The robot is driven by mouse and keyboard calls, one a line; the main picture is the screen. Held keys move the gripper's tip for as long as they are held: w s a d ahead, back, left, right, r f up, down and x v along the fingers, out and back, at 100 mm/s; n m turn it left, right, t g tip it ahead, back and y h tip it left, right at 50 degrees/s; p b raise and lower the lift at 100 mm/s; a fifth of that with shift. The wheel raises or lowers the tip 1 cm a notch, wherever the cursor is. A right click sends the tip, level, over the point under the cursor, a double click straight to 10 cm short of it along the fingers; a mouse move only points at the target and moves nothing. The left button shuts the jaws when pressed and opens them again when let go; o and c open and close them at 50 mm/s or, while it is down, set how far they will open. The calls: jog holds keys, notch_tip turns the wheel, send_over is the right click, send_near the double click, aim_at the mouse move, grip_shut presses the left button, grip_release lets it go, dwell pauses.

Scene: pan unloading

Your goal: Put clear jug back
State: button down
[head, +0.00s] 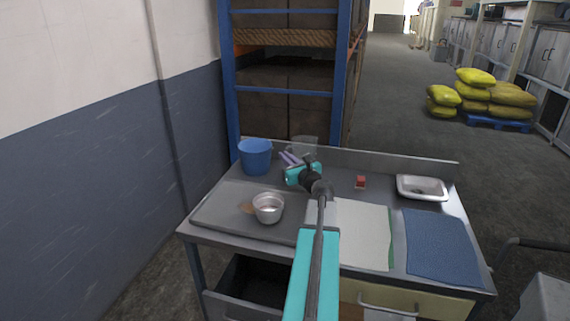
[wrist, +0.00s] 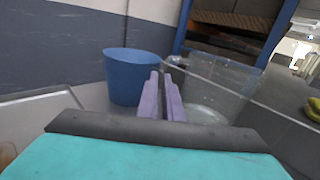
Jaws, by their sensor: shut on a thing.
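The clear jug (head: 306,147) is see-through and stands at the back of the metal worktop, just behind my gripper. In the wrist view the clear jug (wrist: 222,88) fills the right side, close against my fingers. My gripper (head: 287,157) has purple fingers, which are drawn together at the jug's left side in the wrist view (wrist: 164,84). It is shut on the jug; the exact part between the fingers is hard to see.
A blue bucket (head: 255,157) stands left of the jug. A metal cup (head: 268,208) sits on a grey board (head: 215,210) in front. A red block (head: 361,182), white dish (head: 422,188), pale cloth (head: 365,235) and blue cloth (head: 440,245) lie to the right.

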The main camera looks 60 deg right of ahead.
jog(key=shift+w+d, duration=0.35)
jog(key=shift+w, duration=0.05)
jog(key=shift+w+d+f, duration=0.15)
jog(key=shift+f, duration=0.8)
jog(key=shift+w+d+f, duration=0.15)
jog(key=shift+f, duration=0.75)
jog(key=shift+f, duration=0.15)
jog(key=c, duration=1.9)
grip_release()
jog(key=shift+b+v, duration=0.65)
jog(key=shift+v, duration=5.35)
